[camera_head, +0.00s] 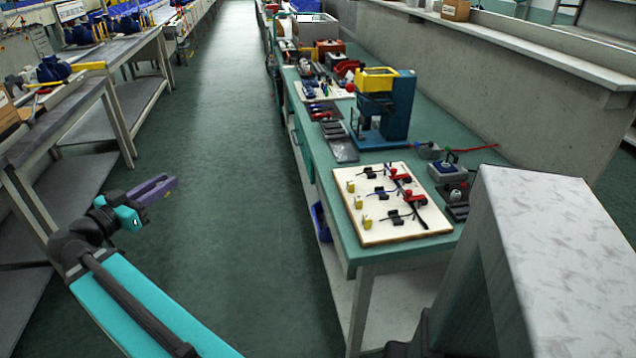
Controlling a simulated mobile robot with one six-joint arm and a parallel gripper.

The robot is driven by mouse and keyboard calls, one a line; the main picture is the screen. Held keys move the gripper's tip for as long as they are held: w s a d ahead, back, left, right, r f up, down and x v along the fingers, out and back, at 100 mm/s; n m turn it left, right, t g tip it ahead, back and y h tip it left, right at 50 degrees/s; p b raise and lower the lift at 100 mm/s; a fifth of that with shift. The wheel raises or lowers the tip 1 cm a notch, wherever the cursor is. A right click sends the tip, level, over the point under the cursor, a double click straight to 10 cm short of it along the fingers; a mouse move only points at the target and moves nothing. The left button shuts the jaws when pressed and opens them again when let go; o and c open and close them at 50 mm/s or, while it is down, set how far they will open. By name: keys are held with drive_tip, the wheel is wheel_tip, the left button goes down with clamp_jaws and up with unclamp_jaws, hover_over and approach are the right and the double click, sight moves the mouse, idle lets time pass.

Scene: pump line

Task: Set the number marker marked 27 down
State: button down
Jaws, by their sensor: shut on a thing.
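My gripper (162,187), purple with a teal wrist part, is in the left of the head view. It hangs over the floor aisle, apart from the benches on both sides. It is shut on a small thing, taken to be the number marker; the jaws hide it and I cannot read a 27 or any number. No other number marker can be made out for sure in this view.
The green bench (438,136) on the right carries a white board (378,228) with yellow, red and black parts, a blue-yellow press (384,105) and small boxes. A grey bench (70,100) stands left. A marbled white block (560,250) fills the right foreground. The aisle is clear.

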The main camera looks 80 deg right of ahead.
drive_tip(key=s+d+m+g+y+b, duration=0.1)
drive_tip(key=s+d+m+g+b, duration=0.25)
drive_tip(key=s+d, duration=0.6)
drive_tip(key=s+d+f+m+g+y+b, duration=0.1)
drive_tip(key=s+b, duration=0.3)
drive_tip(key=s, duration=0.7)
drive_tip(key=s+d+f+m+g+y+b, duration=0.1)
drive_tip(key=s+d+m+g+y+b, duration=0.1)
drive_tip(key=s, duration=0.9)
drive_tip(key=s+d+f+m+g+y+b, duration=0.1)
drive_tip(key=s+m+g+y+b, duration=0.3)
drive_tip(key=s, duration=0.8)
drive_tip(key=shift+d+g+y+b, duration=0.45)
drive_tip(key=shift+g+y+b, duration=0.25)
drive_tip(key=shift+g+b, duration=0.1)
drive_tip(key=shift+s+a+r, duration=0.1)
drive_tip(key=shift+s, duration=0.5)
drive_tip(key=shift+w+d+r+p, duration=0.15)
drive_tip(key=shift+d+r+p, duration=0.1)
drive_tip(key=shift+p, duration=0.75)
drive_tip(key=p, duration=0.2)
drive_tip(key=shift+w+d+p, duration=0.1)
drive_tip(key=shift+d+p, duration=0.25)
drive_tip(key=d+p, duration=0.1)
drive_tip(key=p, duration=0.7)
drive_tip(key=shift+w+d+f+p, duration=0.1)
drive_tip(key=shift+d+f+p, duration=0.1)
drive_tip(key=shift+p, duration=0.15)
